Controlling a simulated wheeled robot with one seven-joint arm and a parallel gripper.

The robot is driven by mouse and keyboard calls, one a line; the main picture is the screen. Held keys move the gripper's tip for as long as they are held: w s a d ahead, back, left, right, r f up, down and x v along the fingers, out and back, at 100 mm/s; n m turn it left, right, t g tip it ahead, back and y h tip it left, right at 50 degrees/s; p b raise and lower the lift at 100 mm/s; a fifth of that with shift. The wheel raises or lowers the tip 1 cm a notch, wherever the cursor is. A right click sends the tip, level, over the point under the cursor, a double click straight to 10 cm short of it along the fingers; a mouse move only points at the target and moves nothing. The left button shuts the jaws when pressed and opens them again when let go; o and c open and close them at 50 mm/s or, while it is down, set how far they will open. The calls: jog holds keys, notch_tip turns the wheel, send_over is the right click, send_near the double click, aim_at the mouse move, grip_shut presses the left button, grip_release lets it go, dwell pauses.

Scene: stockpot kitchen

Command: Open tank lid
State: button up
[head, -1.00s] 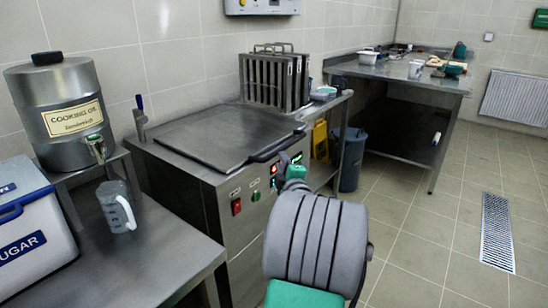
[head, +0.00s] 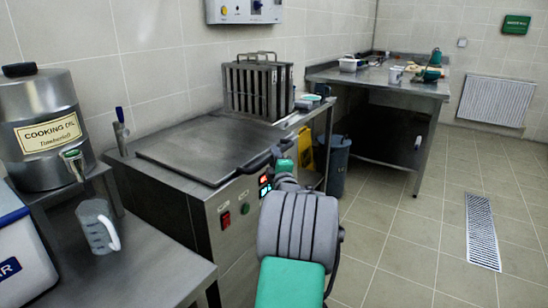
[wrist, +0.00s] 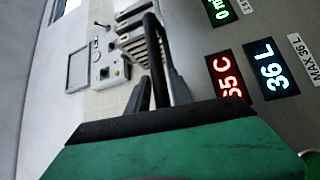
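The tank is a steel cabinet (head: 215,195) with a flat grey lid (head: 200,145), which lies closed on its top. A black bar handle (head: 258,163) runs along the lid's front right edge. My gripper (head: 285,150) is at the right end of this handle, and its fingers are mostly hidden by my arm. In the wrist view, my gripper (wrist: 158,88) has its two grey fingers apart, with the black handle (wrist: 152,45) between them. I cannot tell whether they touch it. Lit displays (wrist: 272,68) on the tank front read 65 C and 36 L.
A cooking oil drum (head: 45,115) and a measuring jug (head: 95,225) stand at left, beside a white sugar box (head: 25,255). A rack of steel plates (head: 250,85) stands behind the lid. A blue bin (head: 338,165) is at right. The floor at right is clear.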

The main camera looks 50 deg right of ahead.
jog(key=shift+c, duration=0.5)
grip_shut()
dwell(0.8)
